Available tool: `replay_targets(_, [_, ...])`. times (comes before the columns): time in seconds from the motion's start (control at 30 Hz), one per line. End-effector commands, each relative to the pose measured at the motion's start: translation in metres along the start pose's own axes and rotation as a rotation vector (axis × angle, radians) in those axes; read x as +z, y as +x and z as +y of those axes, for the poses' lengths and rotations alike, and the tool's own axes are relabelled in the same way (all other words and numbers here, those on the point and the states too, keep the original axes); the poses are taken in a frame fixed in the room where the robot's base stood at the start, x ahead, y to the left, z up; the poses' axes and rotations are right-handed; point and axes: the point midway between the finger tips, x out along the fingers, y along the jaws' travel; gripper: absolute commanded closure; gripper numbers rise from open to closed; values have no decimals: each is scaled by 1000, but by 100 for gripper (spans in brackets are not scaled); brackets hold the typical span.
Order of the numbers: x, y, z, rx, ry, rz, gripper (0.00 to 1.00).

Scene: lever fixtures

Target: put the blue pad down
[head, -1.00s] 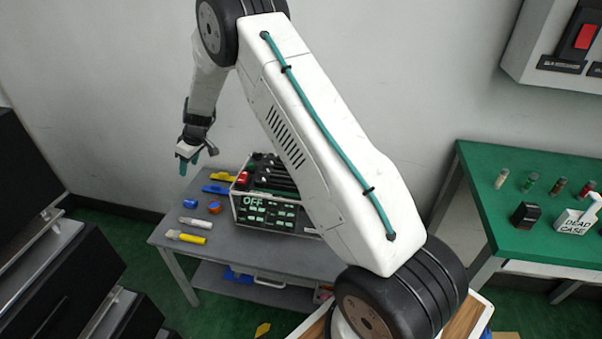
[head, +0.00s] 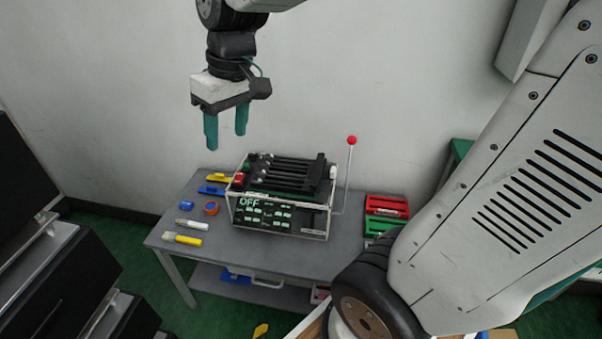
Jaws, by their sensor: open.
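My gripper (head: 226,132) hangs above the back left of the grey table (head: 285,263), its two teal fingers pointing down and apart. It is open, and nothing shows between the fingers. I cannot tell for sure which thing is the blue pad. A small blue piece (head: 187,206) lies on the left of the table, beside an orange and blue ring (head: 211,208). A blue-handled tool (head: 211,191) lies further back. My gripper is well clear of all of these.
A caged lever box (head: 265,215) with an "OFF" panel stands mid-table, with a red-knobbed lever (head: 351,141) rising at its right. Red (head: 386,206) and green (head: 382,226) trays lie right of it. Yellow (head: 182,239) and white (head: 191,224) tools lie front left. The table's front strip is clear.

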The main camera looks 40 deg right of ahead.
Motion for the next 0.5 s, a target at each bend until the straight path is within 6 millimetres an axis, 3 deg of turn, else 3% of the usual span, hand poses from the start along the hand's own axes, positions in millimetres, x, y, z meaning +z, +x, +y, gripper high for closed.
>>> replay_targets(0.1, [53, -13, -8, 32, 54, -11, 49])
replay_targets(0.3, [128, -16, -14, 87, 146, -34, 49])
replay_targets(0.5, [165, -13, -15, 120, 199, -44, 49])
